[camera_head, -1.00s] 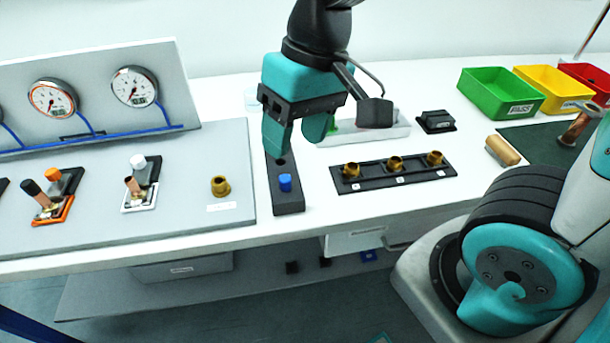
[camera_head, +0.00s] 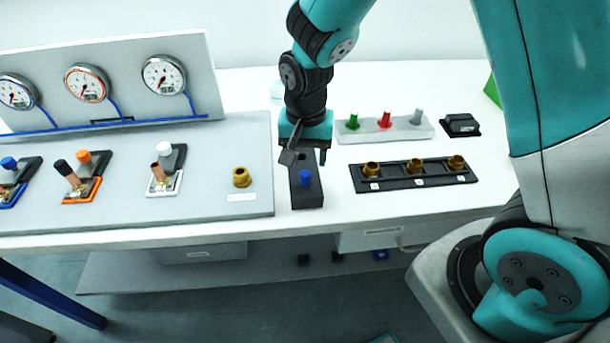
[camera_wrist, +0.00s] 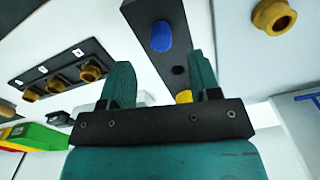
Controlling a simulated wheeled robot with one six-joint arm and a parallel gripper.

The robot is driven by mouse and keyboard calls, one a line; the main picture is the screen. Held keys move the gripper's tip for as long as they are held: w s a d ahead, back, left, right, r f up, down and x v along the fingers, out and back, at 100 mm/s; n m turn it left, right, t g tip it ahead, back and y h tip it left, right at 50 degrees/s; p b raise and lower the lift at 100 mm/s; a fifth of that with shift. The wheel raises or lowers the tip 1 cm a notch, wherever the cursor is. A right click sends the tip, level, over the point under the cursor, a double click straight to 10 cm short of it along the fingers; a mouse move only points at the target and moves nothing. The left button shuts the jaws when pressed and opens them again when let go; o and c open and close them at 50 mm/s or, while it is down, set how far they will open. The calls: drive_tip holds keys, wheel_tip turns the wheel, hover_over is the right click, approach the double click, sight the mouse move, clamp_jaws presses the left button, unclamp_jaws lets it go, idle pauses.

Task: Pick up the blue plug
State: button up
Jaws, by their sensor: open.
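The blue plug (camera_head: 305,178) stands upright in the near end of a narrow black block (camera_head: 308,198) on the white bench. It also shows in the wrist view (camera_wrist: 161,36), beyond my fingertips, with an empty dark hole beside it in the block. My gripper (camera_wrist: 162,78) is open and empty, its two teal fingers apart. No finger visibly touches the plug.
A brass fitting (camera_head: 242,177) on the grey panel is left of the block. A black rack (camera_head: 412,182) with brass fittings is to the right. Behind it a pale tray (camera_head: 384,133) holds green, red and grey pieces. A yellow thing (camera_wrist: 184,96) is partly hidden by my gripper.

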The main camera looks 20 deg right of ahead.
sight(305, 173)
drive_tip(key=shift+a+f+p, duration=0.1)
drive_tip(key=shift+f+p, duration=0.75)
drive_tip(key=shift+f, duration=2)
drive_tip(key=c, duration=1)
